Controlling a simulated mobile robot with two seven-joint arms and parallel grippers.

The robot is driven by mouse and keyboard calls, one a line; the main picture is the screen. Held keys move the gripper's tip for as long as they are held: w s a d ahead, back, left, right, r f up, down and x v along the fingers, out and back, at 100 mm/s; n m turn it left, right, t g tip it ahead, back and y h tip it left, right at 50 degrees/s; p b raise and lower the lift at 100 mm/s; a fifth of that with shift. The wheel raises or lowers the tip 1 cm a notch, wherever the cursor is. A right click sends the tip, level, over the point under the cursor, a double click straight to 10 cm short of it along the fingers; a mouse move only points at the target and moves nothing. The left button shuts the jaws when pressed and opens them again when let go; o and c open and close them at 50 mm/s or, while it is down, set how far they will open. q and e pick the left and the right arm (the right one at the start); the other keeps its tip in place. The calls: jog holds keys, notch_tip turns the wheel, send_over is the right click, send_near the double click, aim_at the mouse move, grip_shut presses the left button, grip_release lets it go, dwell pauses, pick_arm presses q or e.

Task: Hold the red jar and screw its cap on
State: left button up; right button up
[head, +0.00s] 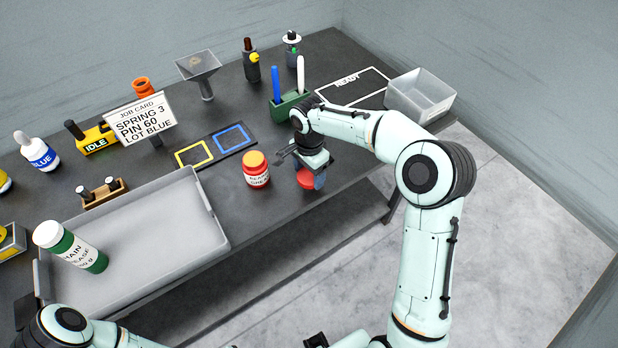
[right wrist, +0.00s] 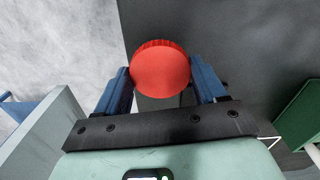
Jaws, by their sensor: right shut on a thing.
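The red jar (head: 256,170) stands upright on the dark bench near its front edge, with a white label and a yellow-orange top. My right gripper (head: 311,180) is to the right of the jar, apart from it, near the bench's front edge. It is shut on a round red cap (head: 305,178). In the right wrist view the cap (right wrist: 160,70) sits between the blue fingers (right wrist: 165,88).
A grey tray (head: 215,240) holding a green-and-white tube (head: 72,247) lies left of the jar. Behind the jar is a dark board (head: 214,147) with yellow and blue squares. A green holder (head: 290,105) and a clear bin (head: 420,96) stand farther back right.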

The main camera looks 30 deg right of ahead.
aim_at(309, 176)
pick_arm(q)
jog(key=w+r+p, duration=0.2)
jog(key=r, duration=0.1)
jog(key=shift+w, duration=0.2)
pick_arm(e)
notch_tip(309, 176, up, 16)
jog(key=shift+r, duration=0.1)
